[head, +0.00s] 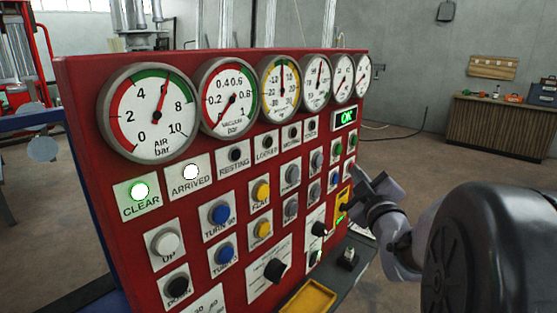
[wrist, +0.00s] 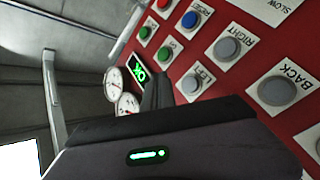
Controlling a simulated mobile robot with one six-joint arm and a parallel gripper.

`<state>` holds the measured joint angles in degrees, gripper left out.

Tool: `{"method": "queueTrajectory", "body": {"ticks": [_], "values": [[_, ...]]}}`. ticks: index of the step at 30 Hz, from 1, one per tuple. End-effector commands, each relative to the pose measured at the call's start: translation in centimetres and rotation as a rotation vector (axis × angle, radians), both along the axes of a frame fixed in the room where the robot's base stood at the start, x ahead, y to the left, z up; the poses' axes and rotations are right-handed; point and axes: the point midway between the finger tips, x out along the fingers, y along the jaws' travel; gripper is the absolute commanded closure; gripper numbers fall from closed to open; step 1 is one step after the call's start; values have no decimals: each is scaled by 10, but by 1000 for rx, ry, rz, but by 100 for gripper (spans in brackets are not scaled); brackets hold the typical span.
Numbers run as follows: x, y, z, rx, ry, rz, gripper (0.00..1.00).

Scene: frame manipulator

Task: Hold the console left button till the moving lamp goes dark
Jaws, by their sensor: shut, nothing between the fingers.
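The red console (head: 85,110) stands across the head view. Its left button is a grey round button (head: 317,160) with a white label; it also shows in the wrist view (wrist: 191,84). My gripper (head: 360,178) is at the right side of the console in the head view, to the right of that button. In the wrist view my gripper (wrist: 157,90) is shut and empty, its tip beside the left button; I cannot tell whether it touches. The moving lamp's label is too small to read; the small lamps right of the resting lamp (head: 235,154) look dark.
The clear lamp (head: 139,191) glows green and the arrived lamp (head: 191,171) white. Close by are the right button (wrist: 227,48), back button (wrist: 276,90) and blue reset button (wrist: 190,19). Gauges (head: 149,112) line the top. A green OK display (head: 345,117) is lit.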

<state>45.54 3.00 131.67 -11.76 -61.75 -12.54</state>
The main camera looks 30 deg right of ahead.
Motion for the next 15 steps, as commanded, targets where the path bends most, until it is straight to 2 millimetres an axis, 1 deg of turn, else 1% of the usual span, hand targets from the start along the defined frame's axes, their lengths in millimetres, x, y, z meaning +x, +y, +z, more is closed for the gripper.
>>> {"method": "queueTrajectory", "body": {"ticks": [3, 9, 15], "values": [[17, 8, 1, 2, 2, 3, 100], [43, 18, -2, 0, 0, 2, 100], [58, 24, -2, 1, 1, 1, 100]]}}
